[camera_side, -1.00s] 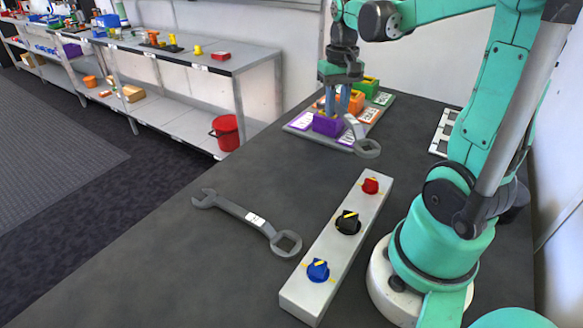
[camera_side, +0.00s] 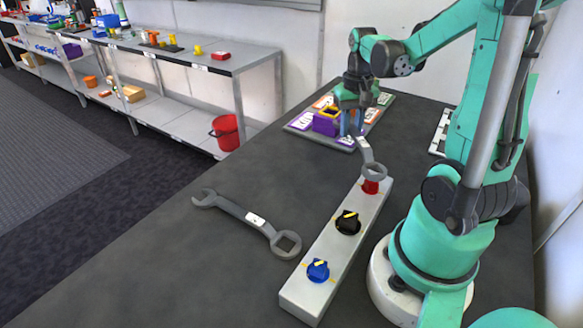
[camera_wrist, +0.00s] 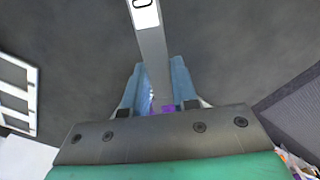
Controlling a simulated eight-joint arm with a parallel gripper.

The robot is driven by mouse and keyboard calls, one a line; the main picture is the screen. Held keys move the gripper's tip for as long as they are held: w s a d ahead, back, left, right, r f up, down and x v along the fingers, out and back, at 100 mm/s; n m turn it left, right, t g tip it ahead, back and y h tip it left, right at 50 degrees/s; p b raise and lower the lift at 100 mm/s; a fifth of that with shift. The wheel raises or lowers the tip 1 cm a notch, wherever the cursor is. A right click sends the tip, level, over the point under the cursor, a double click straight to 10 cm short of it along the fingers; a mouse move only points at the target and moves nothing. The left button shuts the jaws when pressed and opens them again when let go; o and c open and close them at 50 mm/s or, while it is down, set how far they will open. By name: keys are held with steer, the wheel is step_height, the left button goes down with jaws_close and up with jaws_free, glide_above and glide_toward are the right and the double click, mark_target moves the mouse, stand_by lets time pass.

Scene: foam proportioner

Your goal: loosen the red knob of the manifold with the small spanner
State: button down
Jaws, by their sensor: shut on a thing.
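The manifold (camera_side: 326,256) is a long pale block on the dark table, with a red knob (camera_side: 370,187), a black knob (camera_side: 347,223) and a blue knob (camera_side: 318,270). My gripper (camera_side: 352,130) is shut on the small spanner (camera_side: 365,152), which hangs out toward the manifold. The spanner's ring end shows at the top of the red knob; whether it is around the knob or just above it I cannot tell. In the wrist view the spanner's shaft (camera_wrist: 153,55) runs up from between the fingers, and its ring end is out of the picture.
A larger spanner (camera_side: 240,212) lies on the table left of the manifold. A board with coloured boxes (camera_side: 326,122) is behind my gripper. A white rack (camera_side: 441,132) lies at the right. The table's left part is clear.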

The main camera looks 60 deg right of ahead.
steer(key=shift+f, duration=1.55)
steer(key=shift+w+a, duration=0.1)
steer(key=shift+a, duration=0.05)
steer(key=shift+w+a+n, duration=0.5)
steer(key=shift+a+n, duration=0.25)
steer(key=shift+n, duration=0.2)
steer(key=shift+w+a+n, duration=0.5)
steer(key=shift+a+n, duration=0.2)
steer(key=shift+n, duration=0.25)
steer(key=shift+w+a+n, duration=0.25)
steer(key=shift+a+n, duration=0.6)
steer(key=shift+n, duration=0.05)
steer(key=shift+w+a+n, duration=0.25)
steer(key=shift+a+n, duration=0.6)
steer(key=shift+n, duration=0.05)
steer(key=shift+a+n, duration=1.4)
steer(key=shift+a, duration=0.1)
steer(key=shift+s+a+n, duration=0.15)
steer(key=shift+a+n, duration=0.55)
steer(key=shift+n, duration=0.05)
steer(key=shift+s+a+n, duration=0.15)
steer(key=shift+a+n, duration=0.55)
steer(key=shift+n, duration=0.05)
steer(key=shift+w+d+m, duration=0.25)
steer(key=shift+d+m, duration=0.55)
steer(key=shift+d, duration=0.05)
steer(key=shift+r, duration=2.95)
